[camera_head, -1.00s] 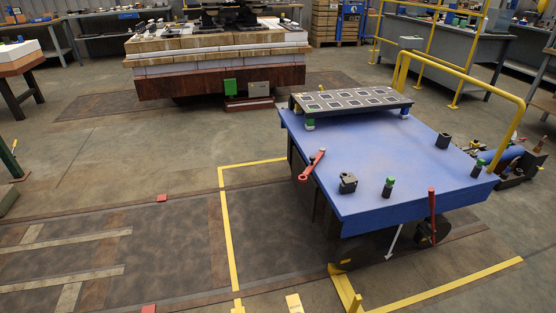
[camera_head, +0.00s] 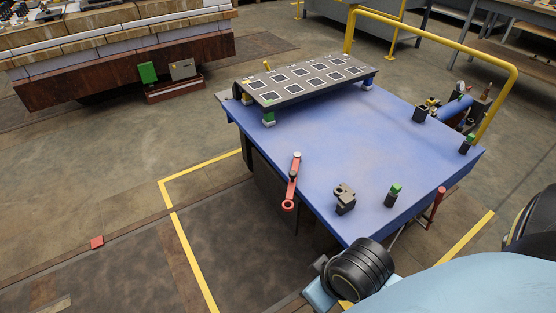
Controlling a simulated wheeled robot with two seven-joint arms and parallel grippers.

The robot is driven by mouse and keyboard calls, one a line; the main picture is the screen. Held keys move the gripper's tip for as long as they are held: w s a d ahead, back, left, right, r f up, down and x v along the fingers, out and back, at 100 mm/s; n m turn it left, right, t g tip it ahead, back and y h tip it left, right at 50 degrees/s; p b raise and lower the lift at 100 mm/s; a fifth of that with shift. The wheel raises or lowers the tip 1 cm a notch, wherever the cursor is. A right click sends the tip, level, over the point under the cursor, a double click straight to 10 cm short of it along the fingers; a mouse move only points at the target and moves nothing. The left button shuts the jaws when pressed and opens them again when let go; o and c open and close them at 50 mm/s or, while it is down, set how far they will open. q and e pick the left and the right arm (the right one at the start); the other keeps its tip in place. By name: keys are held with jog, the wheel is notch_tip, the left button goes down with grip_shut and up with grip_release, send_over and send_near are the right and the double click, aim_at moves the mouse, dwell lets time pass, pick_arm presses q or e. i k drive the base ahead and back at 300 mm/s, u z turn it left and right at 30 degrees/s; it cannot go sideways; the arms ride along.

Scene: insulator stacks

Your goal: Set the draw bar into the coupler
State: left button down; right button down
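A blue-topped cart (camera_head: 300,150) stands in the middle. A red bar with a ring at its lower end (camera_head: 292,182), likely the draw bar, sits tilted at the cart's left edge. A small dark metal block with an opening (camera_head: 344,197), likely the coupler, sits on the blue top near the front corner, apart from the red bar. Another red bar (camera_head: 436,207) stands at the cart's right front edge. No gripper fingers show. A light blue and black arm part, seemingly mine, fills the bottom right and hides the cart's lower front.
A raised plate with dark square cells (camera_head: 308,80) sits at the cart's back. Green-topped posts (camera_head: 393,195) (camera_head: 467,144) and a dark socket (camera_head: 420,113) stand on the top. A yellow rail (camera_head: 440,42) bounds the back right. Floor at left is mostly clear.

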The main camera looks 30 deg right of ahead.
aim_at(293, 173)
jog(key=z, duration=0.85)
jog(key=i, duration=0.85)
jog(key=z, duration=0.9)
